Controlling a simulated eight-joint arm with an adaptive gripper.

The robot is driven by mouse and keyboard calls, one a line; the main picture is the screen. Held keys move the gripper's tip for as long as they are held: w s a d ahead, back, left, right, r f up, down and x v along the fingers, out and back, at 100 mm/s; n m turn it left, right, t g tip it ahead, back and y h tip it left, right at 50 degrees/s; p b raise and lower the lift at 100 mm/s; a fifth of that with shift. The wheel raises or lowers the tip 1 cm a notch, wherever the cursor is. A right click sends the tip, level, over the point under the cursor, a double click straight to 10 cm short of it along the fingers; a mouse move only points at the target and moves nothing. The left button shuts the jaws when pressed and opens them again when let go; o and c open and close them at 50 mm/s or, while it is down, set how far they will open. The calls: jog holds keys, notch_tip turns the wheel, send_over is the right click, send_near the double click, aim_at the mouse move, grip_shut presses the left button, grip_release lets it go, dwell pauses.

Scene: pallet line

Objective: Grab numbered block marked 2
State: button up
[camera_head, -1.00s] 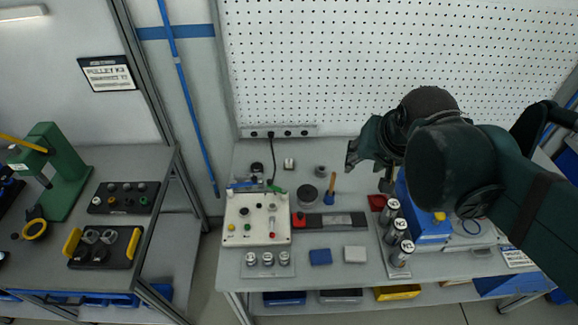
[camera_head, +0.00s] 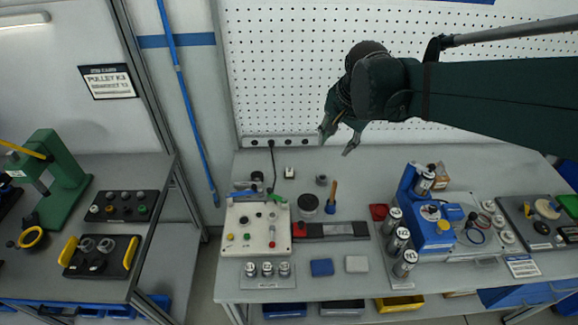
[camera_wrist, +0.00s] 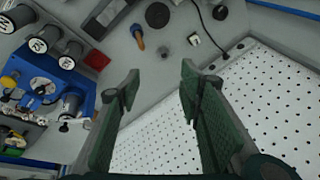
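My gripper (camera_head: 337,141) is open and empty, high over the back of the bench near the pegboard. In the wrist view its two green fingers (camera_wrist: 160,74) are spread apart with nothing between them. I cannot read a clear 2 on any block. A small pale block with a dark top (camera_head: 289,171) sits at the back of the bench; it also shows in the wrist view (camera_wrist: 194,40). A blue block (camera_head: 321,267) and a white block (camera_head: 357,264) lie at the front with no readable mark. My gripper touches none of them.
Several labelled metal cylinders (camera_head: 398,241) stand in a row beside a blue machine (camera_head: 434,235). A white button panel (camera_head: 240,240), a dark strip (camera_head: 345,229) and a wooden-handled tool (camera_head: 332,196) occupy the middle. The pegboard (camera_head: 290,70) rises behind.

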jog(key=w+a+f+m+g, duration=0.1)
jog(key=w+a+f+m, duration=0.2)
jog(key=w+f, duration=0.35)
jog(key=m+g+b, duration=0.3)
jog(key=m, duration=0.4)
send_over(289, 170)
jog(key=f, duration=2)
jog(key=shift+d+f, duration=0.2)
jog(key=shift+a+f, duration=0.15)
jog(key=shift+f, duration=0.2)
jog(key=shift+f, duration=1.3)
jog(key=shift+f, duration=2.6)
jog(key=shift+c, duration=0.5)
